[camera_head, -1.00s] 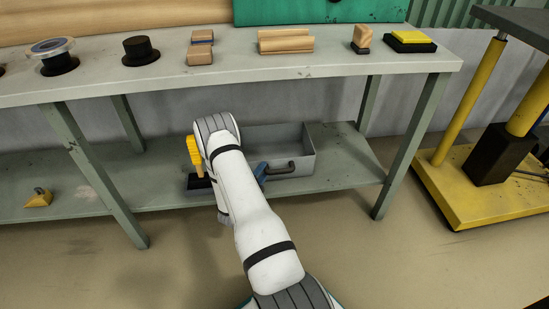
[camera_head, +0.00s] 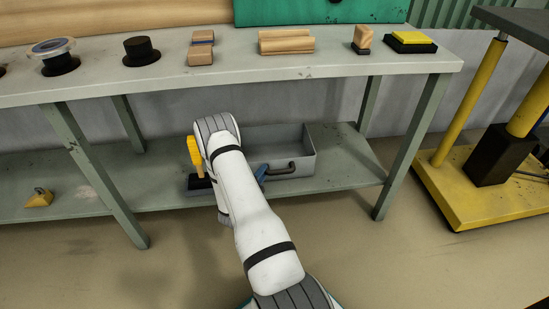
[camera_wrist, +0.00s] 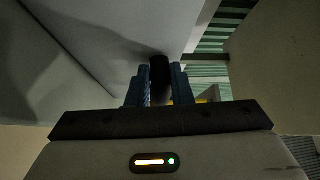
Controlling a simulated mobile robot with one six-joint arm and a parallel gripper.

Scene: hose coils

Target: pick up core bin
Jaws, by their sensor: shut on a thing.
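The core bin, a grey open-topped box (camera_head: 303,160), sits on the lower shelf of the bench, partly hidden behind my arm. A dark bar handle (camera_head: 284,168) is on its front. My gripper (camera_wrist: 160,84) has blue fingers on both sides of the dark handle (camera_wrist: 160,67) in the wrist view, and is shut on it. In the head view only a bit of a blue finger (camera_head: 261,173) shows beside my arm, at the handle's left end. The bin appears level and I see no clear gap under it.
A yellow object (camera_head: 194,151) shows just left of my arm. A yellow wedge (camera_head: 39,199) lies on the shelf (camera_head: 345,180) at left. Bench legs (camera_head: 412,145) frame the bin. The bench top (camera_head: 225,72) carries several small items. A yellow-based stand (camera_head: 470,200) is at right.

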